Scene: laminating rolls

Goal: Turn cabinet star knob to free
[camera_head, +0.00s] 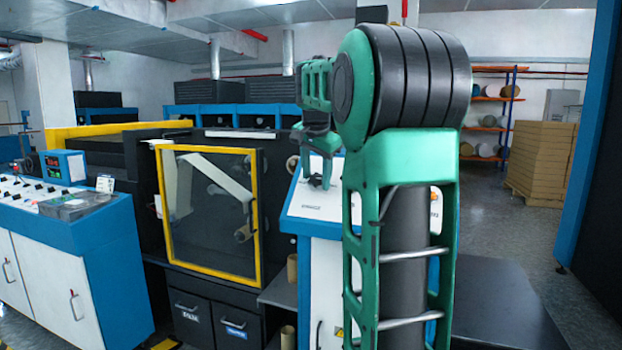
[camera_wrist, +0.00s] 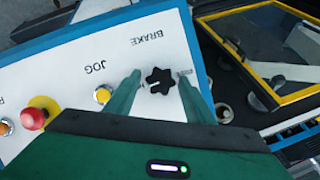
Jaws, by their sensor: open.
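The black star knob (camera_wrist: 161,80) sits on the white panel (camera_wrist: 60,78) under the printed word BRAKE in the wrist view. A small white mark shows on its lower left. Small grey lettering lies just right of it, too small to read. My gripper (camera_wrist: 160,83) is open, its two green fingers on either side of the knob. I cannot tell whether they touch it. In the head view my gripper (camera_head: 319,180) points down over the blue-edged control panel (camera_head: 310,204); the knob cannot be made out there.
The yellow-framed door (camera_head: 209,282) of the machine stands left of the panel. Cardboard cores (camera_head: 292,270) stand close by.

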